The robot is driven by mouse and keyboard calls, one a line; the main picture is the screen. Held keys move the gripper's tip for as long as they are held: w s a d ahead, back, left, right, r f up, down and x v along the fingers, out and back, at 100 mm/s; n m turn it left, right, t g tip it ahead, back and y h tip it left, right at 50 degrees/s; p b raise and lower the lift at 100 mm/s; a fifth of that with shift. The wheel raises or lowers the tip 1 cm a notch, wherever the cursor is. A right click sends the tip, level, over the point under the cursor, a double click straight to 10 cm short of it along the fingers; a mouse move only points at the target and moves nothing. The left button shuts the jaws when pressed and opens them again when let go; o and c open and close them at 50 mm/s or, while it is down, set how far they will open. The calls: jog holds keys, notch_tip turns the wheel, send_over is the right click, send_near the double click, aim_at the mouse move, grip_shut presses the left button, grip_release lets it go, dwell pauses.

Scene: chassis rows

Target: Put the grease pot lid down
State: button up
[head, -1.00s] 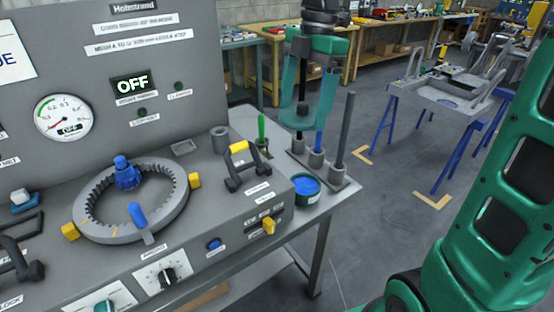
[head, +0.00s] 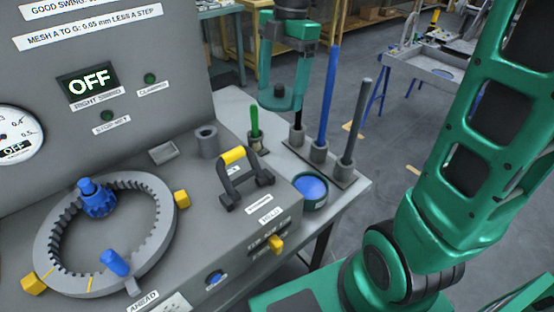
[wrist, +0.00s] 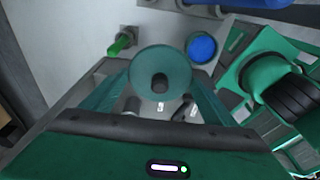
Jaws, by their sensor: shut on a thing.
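My gripper (head: 284,88) is shut on the grease pot lid (head: 277,102), a round teal disc, and holds it in the air beyond the bench's back right part. The wrist view shows the lid (wrist: 160,66) between my two fingers, with a dark round knob at its middle. The grease pot (head: 313,203) stands uncovered at the bench's right end, with blue grease inside. The blue grease also shows in the wrist view (wrist: 201,47), just right of the lid. The lid is apart from the pot.
A blue rod (head: 328,100) and a grey rod (head: 355,122) stand upright behind the pot. A green-handled brush (head: 255,128) and a yellow-topped handle (head: 236,170) are left of it. A toothed ring (head: 55,225) lies further left. Some bare bench top shows behind the handle.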

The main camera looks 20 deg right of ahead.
notch_tip(320, 180, down, 23)
jog(key=shift+f, duration=0.1)
dwell(0.4)
jog(key=o, duration=0.8)
jog(key=r, duration=0.4)
jog(key=d+r, duration=0.1)
jog(key=r, duration=0.7)
jog(key=shift+w+d, duration=0.25)
jog(key=shift+d, duration=0.1)
jog(key=shift+s, duration=0.1)
